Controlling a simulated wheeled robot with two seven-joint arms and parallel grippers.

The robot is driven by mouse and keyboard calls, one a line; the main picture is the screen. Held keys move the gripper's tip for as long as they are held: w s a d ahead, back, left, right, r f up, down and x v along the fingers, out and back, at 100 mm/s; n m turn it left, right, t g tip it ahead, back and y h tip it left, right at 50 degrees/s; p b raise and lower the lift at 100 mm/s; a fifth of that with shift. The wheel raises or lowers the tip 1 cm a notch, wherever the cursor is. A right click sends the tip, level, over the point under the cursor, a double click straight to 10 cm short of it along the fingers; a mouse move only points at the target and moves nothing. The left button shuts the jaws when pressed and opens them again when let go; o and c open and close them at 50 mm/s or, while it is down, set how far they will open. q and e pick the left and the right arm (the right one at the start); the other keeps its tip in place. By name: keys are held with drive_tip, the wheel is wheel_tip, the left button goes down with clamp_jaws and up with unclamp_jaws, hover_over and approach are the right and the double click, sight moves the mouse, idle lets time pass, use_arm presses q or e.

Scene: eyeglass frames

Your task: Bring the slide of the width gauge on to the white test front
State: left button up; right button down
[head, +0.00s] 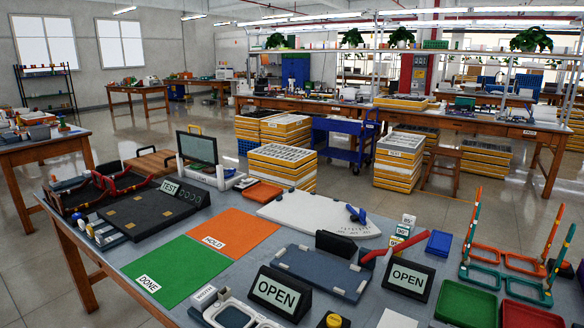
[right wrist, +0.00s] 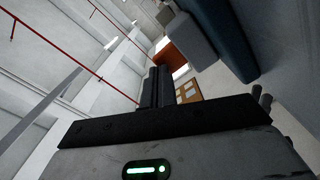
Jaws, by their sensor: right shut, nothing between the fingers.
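My right gripper (right wrist: 158,86) shows in the right wrist view with its two dark fingers together and nothing between them. It points at the room, away from the table top. Neither gripper is in the head view. A low white device (head: 215,178) with upright ends stands by the monitor at the back left of the table; I cannot tell if it is the width gauge. A white fan-shaped plate (head: 300,212) with scale marks and a blue pointer (head: 357,215) lies at the back middle.
Green DONE (head: 175,270) and orange HOLD (head: 240,228) mats lie flat and empty. A blue-grey fixture (head: 318,272) stands between OPEN signs, one (head: 277,293) in front. Trays and colored racks fill the right.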

drive_tip(key=shift+x, duration=1.6)
idle(2.3)
idle(0.4)
drive_tip(key=shift+p+v, duration=0.4)
drive_tip(key=shift+v, duration=2.1)
